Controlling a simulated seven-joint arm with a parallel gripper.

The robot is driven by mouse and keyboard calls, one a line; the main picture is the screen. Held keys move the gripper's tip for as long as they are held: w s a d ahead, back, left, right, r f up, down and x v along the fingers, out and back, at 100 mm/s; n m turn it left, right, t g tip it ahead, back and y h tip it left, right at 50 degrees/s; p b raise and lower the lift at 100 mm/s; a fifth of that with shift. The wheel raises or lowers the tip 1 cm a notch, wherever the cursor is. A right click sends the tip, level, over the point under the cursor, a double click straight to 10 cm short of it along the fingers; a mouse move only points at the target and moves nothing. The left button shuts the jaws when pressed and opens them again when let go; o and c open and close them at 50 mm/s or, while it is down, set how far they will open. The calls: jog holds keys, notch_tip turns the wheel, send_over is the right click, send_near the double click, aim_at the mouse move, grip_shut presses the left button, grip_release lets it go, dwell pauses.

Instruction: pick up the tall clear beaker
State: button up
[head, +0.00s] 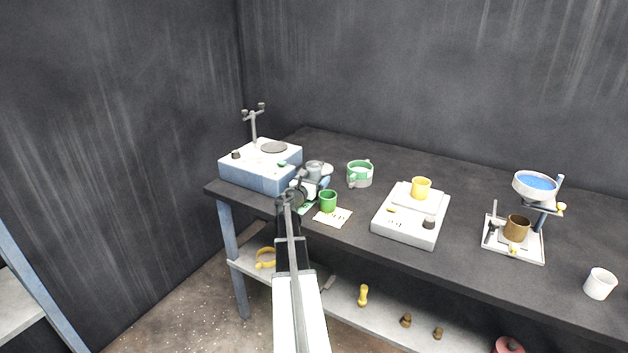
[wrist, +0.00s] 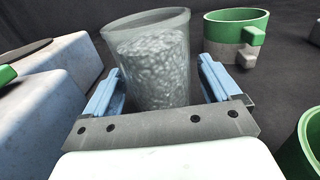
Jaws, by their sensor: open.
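The tall clear beaker (wrist: 152,62) stands upright in the wrist view, with pale grainy material inside. In the head view the beaker (head: 315,168) is small and partly hidden by my gripper. My gripper (wrist: 158,88) is open, with one blue finger at the left of the beaker and one at its right. A gap shows at the right finger; I cannot tell whether the left finger touches. The beaker's base is hidden behind the gripper body. In the head view my gripper (head: 316,184) is at the table's left part, just in front of the beaker.
A blue-grey machine (head: 262,178) with a post stands left of the beaker. A green-and-white mug (head: 360,174) is to the right and a green cup (head: 328,201) is close in front. A scale (head: 408,224) with a yellow cup (head: 421,188) stands farther right. The dark table (head: 460,180) is clear behind.

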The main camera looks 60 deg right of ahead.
jog(key=c, duration=1.2)
jog(key=shift+o, duration=0.2)
notch_tip(320, 180, up, 9)
jog(key=s+d+r+m+g, duration=0.1)
jog(key=s+d+m+g, duration=0.1)
jog(key=s, duration=0.8)
jog(key=s+d+r+m+g+y, duration=0.1)
jog(key=s+d+g, duration=0.3)
jog(key=s, duration=0.7)
jog(key=s+d+r+m+g+y, duration=0.1)
jog(key=s+d+r+m+g, duration=0.2)
jog(key=s, duration=0.7)
jog(key=shift+s+d+m, duration=0.2)
jog(key=shift+d+m, duration=0.3)
jog(key=shift+d, duration=0.2)
